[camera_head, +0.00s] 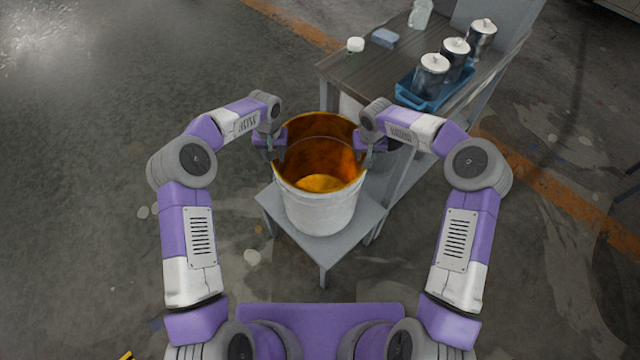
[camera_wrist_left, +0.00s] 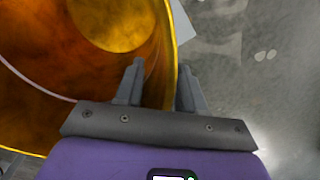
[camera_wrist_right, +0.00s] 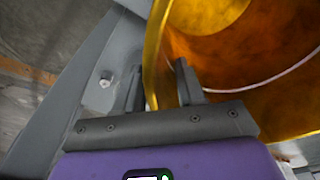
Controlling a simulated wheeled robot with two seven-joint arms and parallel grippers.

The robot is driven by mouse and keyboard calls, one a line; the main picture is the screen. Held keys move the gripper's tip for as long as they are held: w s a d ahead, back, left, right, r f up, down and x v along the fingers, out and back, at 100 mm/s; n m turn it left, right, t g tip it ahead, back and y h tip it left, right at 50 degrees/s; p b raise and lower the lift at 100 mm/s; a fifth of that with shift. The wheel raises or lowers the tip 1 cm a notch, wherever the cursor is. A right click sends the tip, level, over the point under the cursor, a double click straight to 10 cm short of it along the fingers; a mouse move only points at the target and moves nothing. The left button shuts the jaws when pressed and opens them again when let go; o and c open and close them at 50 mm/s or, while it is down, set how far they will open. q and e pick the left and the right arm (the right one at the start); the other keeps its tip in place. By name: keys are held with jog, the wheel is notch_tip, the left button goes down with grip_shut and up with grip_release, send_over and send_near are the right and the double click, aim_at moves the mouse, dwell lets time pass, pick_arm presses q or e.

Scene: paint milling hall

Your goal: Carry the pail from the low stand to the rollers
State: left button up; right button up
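The pail (camera_head: 318,212) is white outside and amber inside, with some amber stuff at its bottom. It stands upright on the low grey stand (camera_head: 325,252) in front of me. My left gripper (camera_head: 274,153) is at the pail's left rim. In the left wrist view its two fingers (camera_wrist_left: 160,88) are apart, with the yellow rim between them. My right gripper (camera_head: 368,156) is at the right rim. In the right wrist view its fingers (camera_wrist_right: 160,86) are also apart, on either side of the rim. I cannot make out rollers in any view.
A wooden-topped bench (camera_head: 385,75) stands behind and right of the stand, close to my right arm. The floor at left is clear.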

pick_arm(q)
grip_shut()
pick_arm(e)
grip_shut()
pick_arm(q)
jog(key=shift+d+r, duration=0.1)
jog(key=shift+r, duration=0.05)
pick_arm(e)
jog(key=shift+a+r, duration=0.1)
jog(key=shift+a, duration=0.05)
dwell(0.9)
